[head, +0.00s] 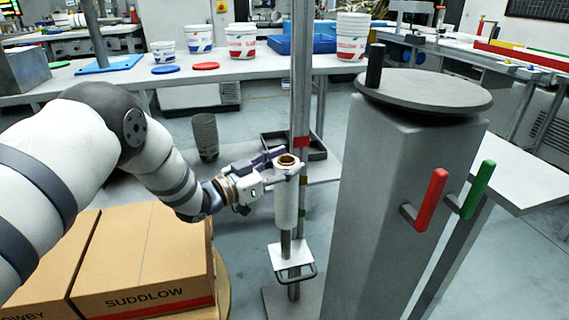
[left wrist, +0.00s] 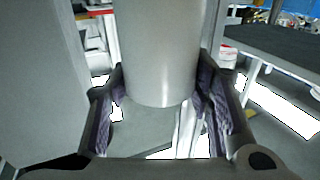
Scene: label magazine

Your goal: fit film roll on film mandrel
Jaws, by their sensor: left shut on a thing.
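The film roll (head: 286,206) is a white upright cylinder with a brown core ring at its top. My left gripper (head: 283,161) is shut on it near its upper end. In the left wrist view the roll (left wrist: 160,55) stands between the two dark finger pads (left wrist: 160,110). The film mandrel (head: 286,244) shows as a short grey post between the roll's lower end and a white square plate (head: 291,257). The roll is in line above this post; whether the post's tip is inside the core cannot be told. My right gripper is out of view.
A thin mast (head: 301,80) with red and green bands stands right behind the roll. A large grey column (head: 390,200) with a round disc and red and green handles stands close at right. Cardboard boxes (head: 150,262) stand at lower left. A bench with tubs is behind.

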